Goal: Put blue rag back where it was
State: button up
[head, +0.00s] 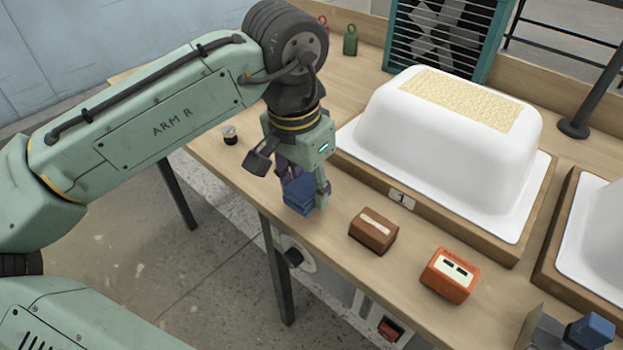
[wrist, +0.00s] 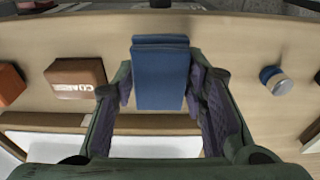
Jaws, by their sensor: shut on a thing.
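The blue rag (head: 299,193) is a folded dark-blue block between the fingers of my gripper (head: 302,188). In the head view it is low over the near edge of the wooden bench, left of the brown block. I cannot tell whether it touches the bench. In the wrist view the blue rag (wrist: 160,75) sits upright in the picture between the two purple-padded fingers of my gripper (wrist: 160,90), which is shut on it.
A brown block (head: 374,231) and an orange box (head: 450,274) stand along the bench's near edge (head: 400,290). A white tub shell (head: 455,150) on a wooden base lies behind. A small dark-capped jar (head: 230,134) stands to the left. Another blue item (head: 590,332) is at the lower right.

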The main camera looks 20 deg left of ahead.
aim_at(311, 185)
jog(key=w, duration=0.4)
jog(key=shift+a+f, duration=0.15)
jog(key=shift+a, duration=0.2)
jog(key=shift+w+f+p, duration=0.1)
jog(key=shift+f+p, duration=0.3)
jog(key=shift+f, duration=1.4)
jog(key=shift+f, duration=0.1)
jog(key=o, duration=1.1)
jog(key=r, duration=0.4)
jog(key=s+r, duration=0.1)
jog(key=r, duration=0.7)
jog(key=shift+s+a+r+b, duration=0.1)
jog(key=shift+s+a+b, duration=0.1)
jog(key=shift+a+b, duration=0.1)
